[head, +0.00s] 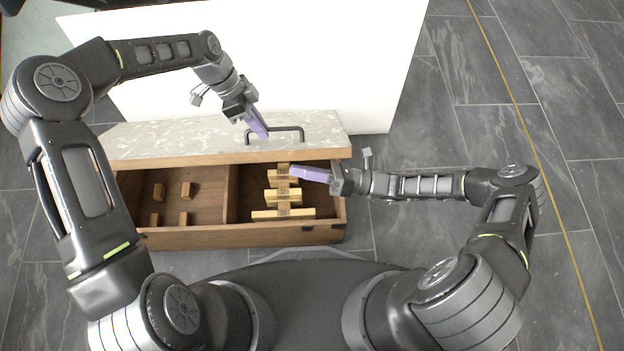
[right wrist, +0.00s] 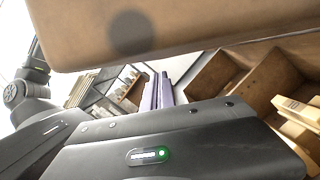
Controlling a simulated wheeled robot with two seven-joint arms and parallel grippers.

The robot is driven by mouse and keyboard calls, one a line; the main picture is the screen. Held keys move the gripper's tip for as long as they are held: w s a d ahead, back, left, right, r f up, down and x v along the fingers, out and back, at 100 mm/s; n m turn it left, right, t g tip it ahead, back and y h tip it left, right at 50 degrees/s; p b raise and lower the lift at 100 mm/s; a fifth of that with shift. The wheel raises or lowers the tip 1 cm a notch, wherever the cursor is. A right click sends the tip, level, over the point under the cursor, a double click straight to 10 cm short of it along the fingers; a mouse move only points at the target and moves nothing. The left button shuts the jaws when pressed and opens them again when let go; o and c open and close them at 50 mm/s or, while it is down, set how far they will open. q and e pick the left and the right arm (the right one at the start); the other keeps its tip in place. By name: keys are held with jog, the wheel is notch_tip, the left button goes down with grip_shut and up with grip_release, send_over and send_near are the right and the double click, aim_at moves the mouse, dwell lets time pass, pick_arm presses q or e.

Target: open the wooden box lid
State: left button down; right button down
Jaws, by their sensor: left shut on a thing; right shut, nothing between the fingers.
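The wooden box (head: 190,237) stands in front of me with its interior in view. Its lid (head: 180,135) has a speckled pale top and a wooden front edge, and lies over the far side of the box. A dark bar handle (head: 290,128) is on the lid. My left gripper (head: 262,134) is shut on the handle at its left part. My right gripper (head: 297,173) is shut and empty, just below the lid's front edge at the box's right end. In the right wrist view the lid (right wrist: 190,30) looms close above the purple fingers (right wrist: 158,92).
A divider (head: 232,192) splits the box. The left compartment holds several small wooden blocks (head: 159,190); the right holds a stepped stack of pale wooden pieces (head: 283,196). A white panel (head: 370,70) stands behind. Grey tiled floor (head: 480,110) on the right is clear.

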aim_at(300, 159)
pick_arm(q)
jog(key=shift+w+a+f, duration=0.25)
jog(key=shift+w+a, duration=0.05)
jog(key=shift+a, duration=0.15)
pick_arm(e)
jog(key=shift+w+r, duration=0.45)
jog(key=shift+r, duration=0.05)
jog(key=shift+w+r+m, duration=0.4)
jog(key=shift+w+r, duration=0.3)
jog(key=shift+r, duration=0.2)
pick_arm(q)
jog(key=shift+s+f, duration=0.1)
pick_arm(e)
jog(key=shift+w+r, duration=0.1)
pick_arm(q)
jog(key=c, duration=1.5)
grip_release()
jog(key=shift+s+d+f, duration=0.1)
jog(key=shift+s+d, duration=0.1)
jog(key=shift+s, duration=0.1)
jog(key=v, duration=1.2)
jog(key=shift+w+r, duration=0.4)
